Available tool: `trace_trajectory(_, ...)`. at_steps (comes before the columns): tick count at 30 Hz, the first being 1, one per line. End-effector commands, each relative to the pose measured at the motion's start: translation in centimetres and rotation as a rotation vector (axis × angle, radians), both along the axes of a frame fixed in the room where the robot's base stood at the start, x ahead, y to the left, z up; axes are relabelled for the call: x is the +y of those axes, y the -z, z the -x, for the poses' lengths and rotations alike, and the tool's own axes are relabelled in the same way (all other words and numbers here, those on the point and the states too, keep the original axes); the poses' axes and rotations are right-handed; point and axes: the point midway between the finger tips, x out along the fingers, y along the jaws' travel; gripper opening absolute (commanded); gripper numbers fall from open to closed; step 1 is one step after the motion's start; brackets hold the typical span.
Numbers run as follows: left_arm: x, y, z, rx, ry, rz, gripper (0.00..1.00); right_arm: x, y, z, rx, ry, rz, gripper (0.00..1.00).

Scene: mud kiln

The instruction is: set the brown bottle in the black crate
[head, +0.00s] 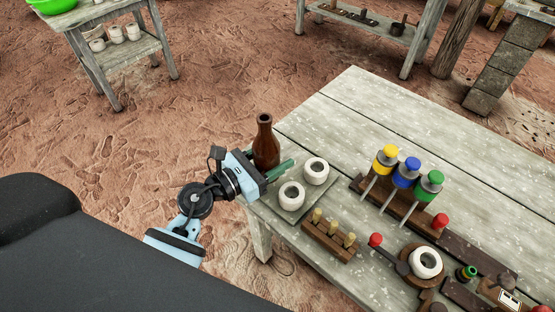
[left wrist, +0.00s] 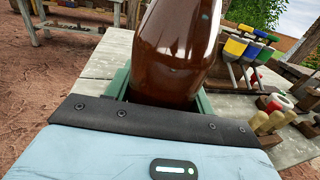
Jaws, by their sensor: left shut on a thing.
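The brown bottle (head: 265,140) is upright at the near left edge of the weathered wooden table. My left gripper (head: 268,168) is shut on its lower part. In the left wrist view the bottle (left wrist: 172,45) fills the space between the green fingers of the left gripper (left wrist: 163,96). Its base is hidden by the gripper, so I cannot tell whether it touches the table. I cannot make out the black crate in either view. My right gripper is not in view.
The wooden table (head: 350,110) has a bare far-left part. Two white rings (head: 291,196) lie on a board close to the gripper. Yellow, blue and green-topped tools (head: 406,173) stand in a rack to the right. A peg block (head: 330,236) sits nearer.

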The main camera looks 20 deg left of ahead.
Motion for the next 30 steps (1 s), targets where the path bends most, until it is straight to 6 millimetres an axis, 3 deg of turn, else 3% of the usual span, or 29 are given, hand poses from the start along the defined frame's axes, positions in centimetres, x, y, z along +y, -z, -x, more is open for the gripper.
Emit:
trace_trajectory(11, -0.3, 0.1, -1.8, -0.001, 0.000, 0.002, 0.26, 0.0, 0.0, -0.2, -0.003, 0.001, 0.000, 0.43)
trace_trajectory(18, -0.4, 3.5, -1.9, 0.003, -0.001, 0.004, 0.26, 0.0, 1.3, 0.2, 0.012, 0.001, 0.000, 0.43)
trace_trajectory(30, -0.3, 3.8, -1.9, -0.001, 0.000, 0.001, 0.26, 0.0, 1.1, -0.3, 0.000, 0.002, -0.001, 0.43)
